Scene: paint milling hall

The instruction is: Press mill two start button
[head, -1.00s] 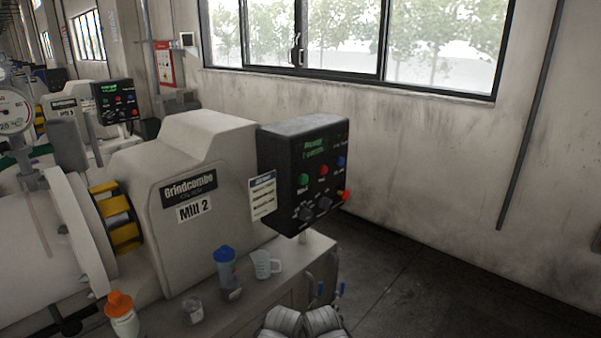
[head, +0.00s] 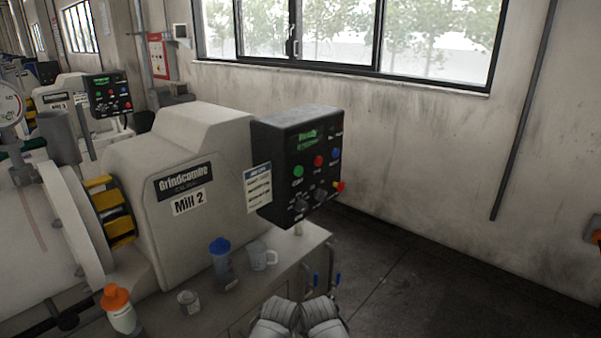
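The mill two control box (head: 281,168) is dark and stands at the right end of the beige mill housing (head: 197,160) labelled "Mill 2". Its face has a lit green display (head: 307,139), and below it a green button (head: 298,171), a red button (head: 318,161) and a blue button (head: 336,153). The labels are too small to read surely. Two dark knobs (head: 302,205) and a red stop knob (head: 340,186) sit lower down. Pale parts of my own arms show at the bottom centre, below and apart from the box. I see no gripper fingers.
A blue-capped bottle (head: 221,262), a clear jug (head: 261,257), a small jar (head: 188,303) and an orange-capped bottle (head: 119,310) stand before the housing. Blue-handled valves (head: 336,280) are at the bench end. Another mill's control box (head: 109,94) stands behind left. Floor at right is clear.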

